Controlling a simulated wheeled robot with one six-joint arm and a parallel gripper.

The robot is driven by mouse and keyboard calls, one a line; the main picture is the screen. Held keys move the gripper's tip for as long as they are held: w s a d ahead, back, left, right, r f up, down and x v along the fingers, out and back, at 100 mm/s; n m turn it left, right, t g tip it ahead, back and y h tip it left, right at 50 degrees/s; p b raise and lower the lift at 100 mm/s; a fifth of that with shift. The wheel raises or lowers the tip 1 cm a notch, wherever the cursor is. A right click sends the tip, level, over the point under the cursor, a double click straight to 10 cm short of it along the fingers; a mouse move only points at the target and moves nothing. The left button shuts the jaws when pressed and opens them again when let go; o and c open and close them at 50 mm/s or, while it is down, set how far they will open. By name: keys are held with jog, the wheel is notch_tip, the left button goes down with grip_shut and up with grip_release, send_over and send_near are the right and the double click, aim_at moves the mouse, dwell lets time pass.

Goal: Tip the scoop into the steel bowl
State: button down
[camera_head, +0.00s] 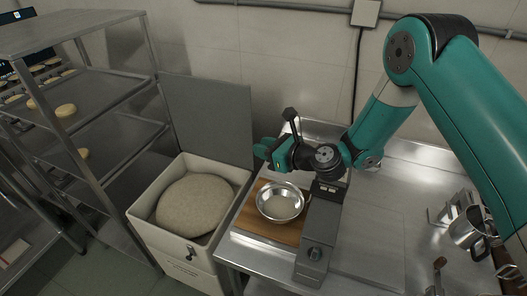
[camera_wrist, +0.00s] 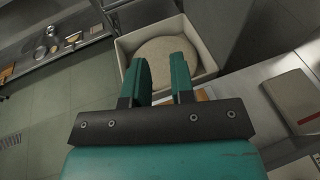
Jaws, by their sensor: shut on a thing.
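The steel bowl (camera_head: 281,203) is round and shiny and stands upright on a wooden board (camera_head: 262,236), with something pale inside. My gripper (camera_head: 268,151), with teal fingers, is above and behind the bowl, apart from it, turned towards the left. In the wrist view its two fingers (camera_wrist: 161,78) stand with a gap between them. The gripper is shut on the scoop, but the scoop's pan is not clearly visible in either view. A dark rod with a knob rises beside the gripper; I cannot tell whether it belongs to the scoop.
A dark scale-like unit (camera_head: 313,252) stands right of the bowl. A pale bin (camera_head: 143,222) of dough (camera_head: 196,202) stands left of the steel table, with its lid raised behind. A rack (camera_head: 108,92) is at left. Metal jugs (camera_head: 466,236) stand at right. The table's right middle is clear.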

jog(key=shift+s+d+t+y+b, duration=0.35)
jog(key=shift+d+b, duration=0.2)
jog(key=shift+b, duration=1.85)
jog(key=shift+s+d+t+y+b, duration=0.25)
jog(key=shift+s+d+y+b, duration=0.2)
jog(key=shift+b, duration=1.95)
jog(key=shift+s+d+r+t+y+b, duration=0.1)
jog(key=shift+s+d+t+y+b, duration=0.35)
jog(key=shift+b, duration=3.05)
jog(key=shift+s+d+r+t+y+b, duration=0.1)
jog(key=shift+s+d+t+y+b, duration=0.3)
jog(key=shift+b, duration=3.1)
jog(key=shift+s+d+f+t+y+b, duration=0.15)
jog(key=shift+s+d+t+y+b, duration=0.3)
jog(key=shift+b, duration=2.6)
jog(key=shift+s+d+f+t+y+b, duration=0.15)
jog(key=shift+d+y+b, duration=0.45)
jog(key=shift+b, duration=2.5)
jog(key=shift+s+d+f+t+y+b, duration=0.3)
jog(key=shift+d+b, duration=0.35)
jog(key=shift+b, duration=2.4)
